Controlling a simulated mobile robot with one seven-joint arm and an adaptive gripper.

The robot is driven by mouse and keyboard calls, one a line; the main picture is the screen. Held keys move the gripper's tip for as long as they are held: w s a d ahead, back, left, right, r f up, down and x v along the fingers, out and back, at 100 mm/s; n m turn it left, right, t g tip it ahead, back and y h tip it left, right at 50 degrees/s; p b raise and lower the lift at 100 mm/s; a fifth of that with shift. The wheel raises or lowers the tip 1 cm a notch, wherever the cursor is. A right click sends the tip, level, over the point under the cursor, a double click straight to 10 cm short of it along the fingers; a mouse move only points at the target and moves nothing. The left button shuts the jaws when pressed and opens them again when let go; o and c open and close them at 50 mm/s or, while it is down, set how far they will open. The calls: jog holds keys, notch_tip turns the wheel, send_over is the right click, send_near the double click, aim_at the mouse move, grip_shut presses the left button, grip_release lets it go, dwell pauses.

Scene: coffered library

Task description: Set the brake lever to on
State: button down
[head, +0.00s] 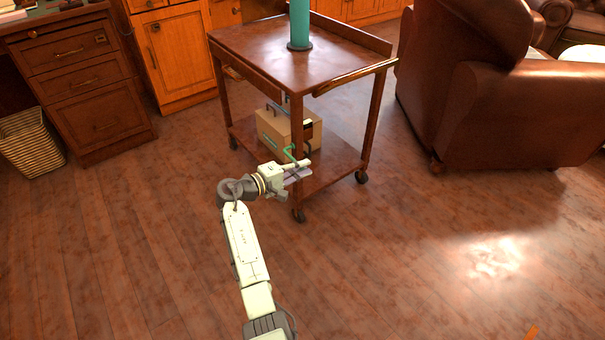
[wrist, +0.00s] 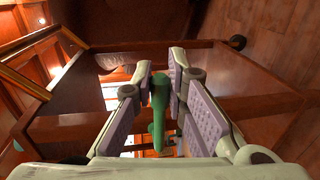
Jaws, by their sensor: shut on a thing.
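The green brake lever (head: 288,151) shows at the lower part of the wooden cart, in front of a tan box on its lower shelf. In the wrist view the green lever (wrist: 158,102) stands between the two purple-padded fingers. My gripper (head: 300,173) is at the cart's near side, and it also shows in the wrist view (wrist: 160,78). It is shut on the lever. The fingers hide part of the lever, and I cannot read an on or off mark in either view.
The wooden cart (head: 277,60) stands on casters and carries a teal cylinder (head: 299,24) on top. The tan box (head: 291,130) sits on its lower shelf. A leather armchair (head: 500,110) is at right, a desk (head: 80,85) at left.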

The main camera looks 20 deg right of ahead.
jog(key=shift+w, duration=0.1)
dwell(0.3)
jog(key=c, duration=1.6)
grip_release()
jog(key=shift+o, duration=0.2)
jog(key=v, duration=1.2)
jog(key=shift+a, duration=0.1)
